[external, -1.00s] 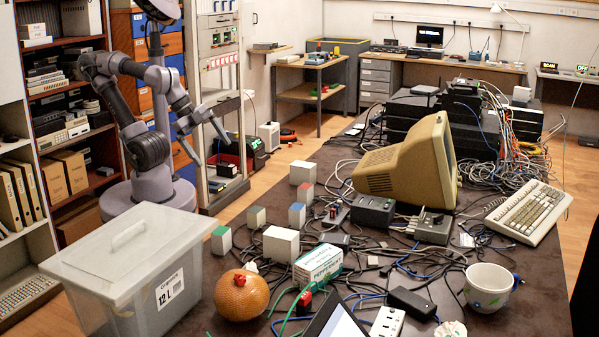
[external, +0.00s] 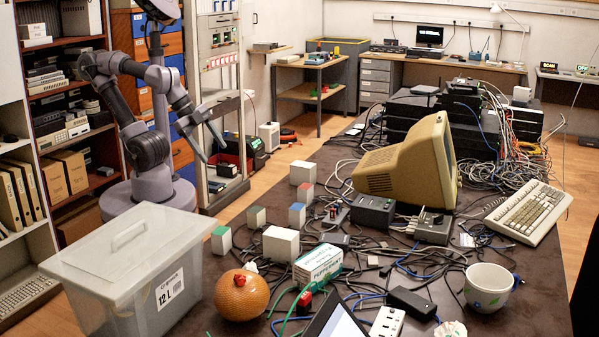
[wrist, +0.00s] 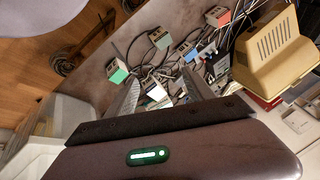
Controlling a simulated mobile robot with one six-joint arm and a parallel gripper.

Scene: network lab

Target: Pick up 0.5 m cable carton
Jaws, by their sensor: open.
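Several small cartons stand on the dark table, and I cannot read which is the 0.5 m cable carton. My gripper (external: 209,147) is open and empty, raised left of the table. In the wrist view the green-topped carton (wrist: 117,72) is beside the left finger; the blue-topped carton (wrist: 188,52) is beyond the right finger.
A lidded plastic bin (external: 135,270) stands at the near left. An orange ball-like object (external: 241,295), a white-green box (external: 318,265), a beige monitor (external: 405,165), a keyboard (external: 528,212) and a white cup (external: 489,287) crowd the table. Loose cables lie between them.

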